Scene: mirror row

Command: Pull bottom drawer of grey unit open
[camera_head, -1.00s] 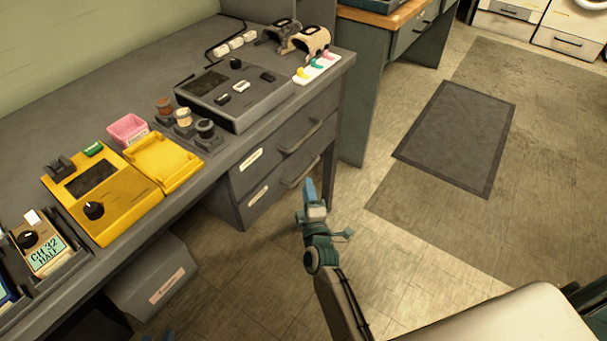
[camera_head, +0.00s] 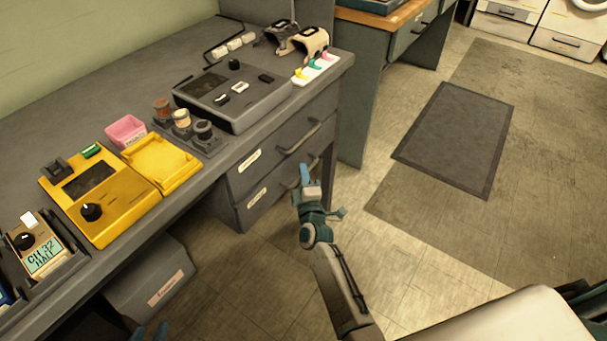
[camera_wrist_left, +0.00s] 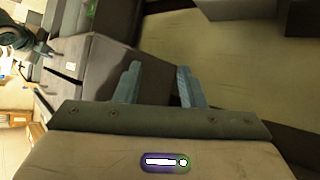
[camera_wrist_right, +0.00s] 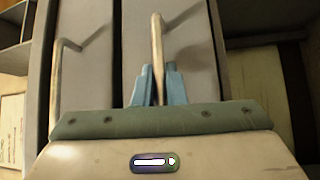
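The grey unit under the desk has a top drawer (camera_head: 260,158) and a bottom drawer (camera_head: 252,197), each with a bar handle and a white label. Both fronts look flush with the unit. My right gripper (camera_head: 304,176) is at the bottom drawer's handle. In the right wrist view the handle (camera_wrist_right: 158,40) runs between the close-set blue fingers (camera_wrist_right: 158,88), which look shut on it. The top drawer's handle (camera_wrist_right: 58,85) is to the left there. My left gripper (camera_wrist_left: 158,85) is open and empty; only its fingertips (camera_head: 150,332) show low in the head view.
A grey labelled bin (camera_head: 150,285) stands under the desk, left of the drawers. The desktop (camera_head: 95,105) holds a yellow device, a dark console and small items. A teal workbench (camera_head: 365,90) stands beyond the unit. The floor (camera_head: 420,260) before the drawers is clear.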

